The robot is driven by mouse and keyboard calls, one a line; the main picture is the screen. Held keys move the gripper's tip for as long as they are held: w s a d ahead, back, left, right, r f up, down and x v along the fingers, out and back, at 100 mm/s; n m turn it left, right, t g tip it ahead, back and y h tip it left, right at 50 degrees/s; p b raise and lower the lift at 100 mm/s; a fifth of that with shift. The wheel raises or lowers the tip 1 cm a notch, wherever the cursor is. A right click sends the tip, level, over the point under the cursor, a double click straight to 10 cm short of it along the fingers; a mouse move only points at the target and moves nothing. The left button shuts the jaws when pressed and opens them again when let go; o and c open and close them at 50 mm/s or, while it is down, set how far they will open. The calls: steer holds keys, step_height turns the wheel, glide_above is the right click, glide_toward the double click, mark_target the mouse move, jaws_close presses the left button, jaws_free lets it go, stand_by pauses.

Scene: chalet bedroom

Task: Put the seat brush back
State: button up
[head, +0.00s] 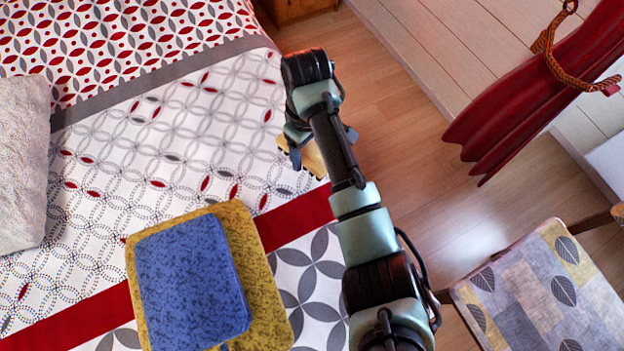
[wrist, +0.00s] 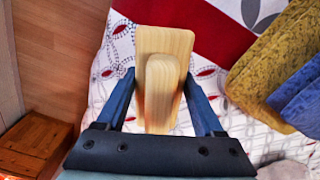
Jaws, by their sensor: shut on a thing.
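The seat brush (wrist: 165,48) is a pale wooden block with a raised wooden grip along its back. My gripper (wrist: 160,88) is shut on this grip, with one blue finger on each side. In the head view the brush (head: 313,159) shows partly behind my wrist, with dark bristles along its lower edge. It is over the bed's right edge, and I cannot tell whether it touches the cover.
A blue pad (head: 192,280) lies on a larger yellow pad (head: 262,285) on the bed (head: 120,180). A chair with a leaf-patterned seat (head: 550,290) stands at lower right. A red curtain (head: 530,100) hangs at upper right. Wooden floor (head: 400,110) lies clear beside the bed.

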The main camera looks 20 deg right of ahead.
mark_target(314, 181)
steer(key=shift+s+d+f, duration=0.15)
steer(key=shift+d+f, duration=0.15)
steer(key=shift+d, duration=0.2)
steer(key=shift+d+f, duration=0.1)
steer(key=shift+f, duration=0.2)
step_height(314, 181, down, 10)
steer(key=b, duration=0.3)
steer(key=shift+r, duration=0.15)
steer(key=shift+s, duration=0.1)
steer(key=o, duration=1.4)
steer(key=shift+o, duration=0.2)
